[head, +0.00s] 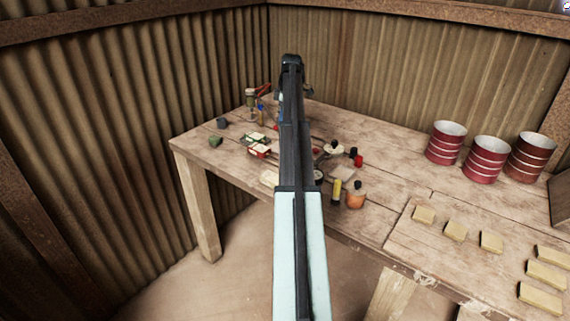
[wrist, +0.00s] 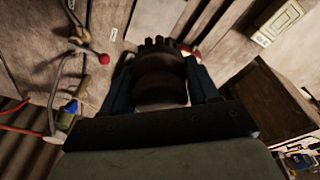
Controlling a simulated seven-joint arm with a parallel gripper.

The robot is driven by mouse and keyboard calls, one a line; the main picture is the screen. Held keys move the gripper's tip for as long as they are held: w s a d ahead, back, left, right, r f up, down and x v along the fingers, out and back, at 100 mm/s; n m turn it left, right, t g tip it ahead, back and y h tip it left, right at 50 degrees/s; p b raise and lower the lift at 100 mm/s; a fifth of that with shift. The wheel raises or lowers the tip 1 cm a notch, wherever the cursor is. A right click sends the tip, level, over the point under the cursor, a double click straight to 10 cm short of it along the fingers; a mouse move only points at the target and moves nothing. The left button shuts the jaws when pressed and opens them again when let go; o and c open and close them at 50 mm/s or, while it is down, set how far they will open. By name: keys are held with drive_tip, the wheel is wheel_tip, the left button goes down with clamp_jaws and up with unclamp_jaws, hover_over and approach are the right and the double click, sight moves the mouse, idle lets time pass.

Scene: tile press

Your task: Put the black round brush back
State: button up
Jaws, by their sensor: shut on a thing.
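The black round brush (wrist: 160,88) shows in the wrist view as a dark, thick cylinder with a toothed, bristle-like far end. My gripper (wrist: 162,72) has one finger on each side of it and is shut on it. The bristled end points away from the wrist camera, over the wooden surface. I cannot tell how high the brush is held. In the head view, my arm hides the gripper and the brush. No clearly empty place for the brush can be made out.
The wooden table (head: 390,205) carries a container with tools (head: 251,98), small boxes (head: 259,151), an orange bottle (head: 355,196) and a yellow tube (head: 336,191). Red cans (head: 446,143) and yellowish tiles (head: 491,241) are at right. Corrugated walls stand behind and at left.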

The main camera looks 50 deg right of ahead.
drive_tip(key=s+a+f+n, duration=0.1)
drive_tip(key=s+a+f, duration=0.1)
drive_tip(key=s+a, duration=0.55)
drive_tip(key=shift+n, duration=0.3)
drive_tip(key=shift+w+a+f, duration=0.1)
drive_tip(key=shift+f, duration=2.3)
drive_tip(key=shift+a+f, duration=0.1)
drive_tip(key=shift+f, duration=2.3)
drive_tip(key=o, duration=1)
drive_tip(key=shift+f, duration=0.1)
drive_tip(key=r, duration=0.4)
drive_tip(key=s+r, duration=0.1)
drive_tip(key=r, duration=0.3)
drive_tip(key=d+r, duration=0.1)
drive_tip(key=r, duration=0.3)
drive_tip(key=shift+s+d+r, duration=0.1)
drive_tip(key=shift+s, duration=0.05)
